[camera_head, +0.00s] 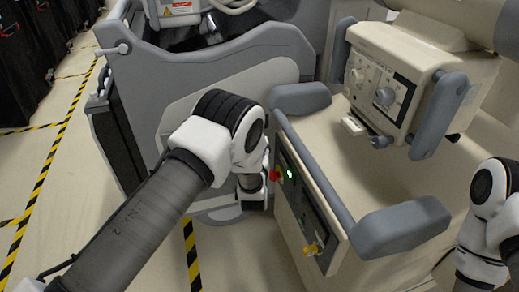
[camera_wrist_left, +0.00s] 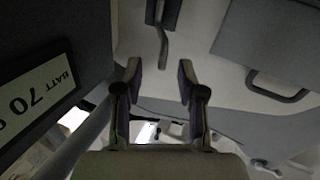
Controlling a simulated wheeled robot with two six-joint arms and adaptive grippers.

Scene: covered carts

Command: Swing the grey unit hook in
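In the left wrist view my left gripper (camera_wrist_left: 160,80) is open and empty, its two dark fingers apart. A narrow grey bent bar (camera_wrist_left: 163,42) hangs from a dark grey block at the top of that view, beyond the fingertips and roughly in line with the gap. It may be the hook; I cannot tell for sure. In the head view the left forearm reaches down between the grey unit (camera_head: 255,75) and the beige unit (camera_head: 390,170). The left fingertips are hidden there, and no hook can be made out. The right arm shows at the right edge, its gripper out of view.
A panel with a "BATT 70" label (camera_wrist_left: 38,102) is close on the left of the wrist view. A grey loop handle (camera_wrist_left: 282,92) is on the right. In the head view, the beige unit's side panel has a red button (camera_head: 275,175). Open floor lies left.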

